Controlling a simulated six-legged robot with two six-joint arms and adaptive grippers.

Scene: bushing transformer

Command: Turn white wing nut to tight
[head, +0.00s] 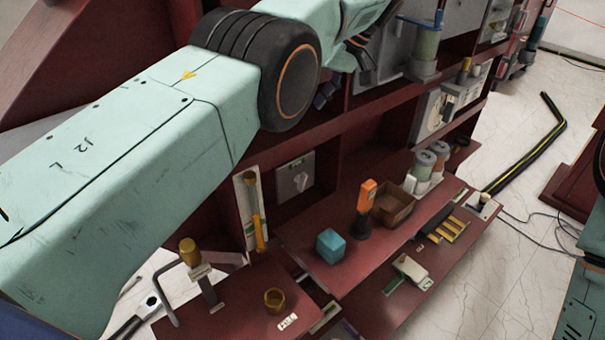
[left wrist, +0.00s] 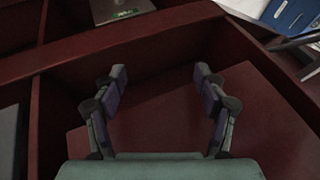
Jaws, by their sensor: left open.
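The white wing nut (head: 301,181) appears as a small white winged piece on a grey square plate (head: 285,178), set in the dark red frame below my left arm. Its exact angle is too small to tell. My left gripper (left wrist: 160,75) is open and empty in the left wrist view, its two purple-padded fingers spread over bare dark red panels. In the head view its dark fingers (head: 345,78) show partly behind my arm's black joint, above and to the right of the wing nut and apart from it. The wing nut is not recognizable in the left wrist view. My right gripper is out of view.
The lower red shelf holds a cyan cube (head: 330,246), an orange-black tool (head: 364,209) and an open brown box (head: 393,205). A yellow-handled lever (head: 257,228) stands just left of the wing nut's plate. Red ledges and dividers surround the left gripper.

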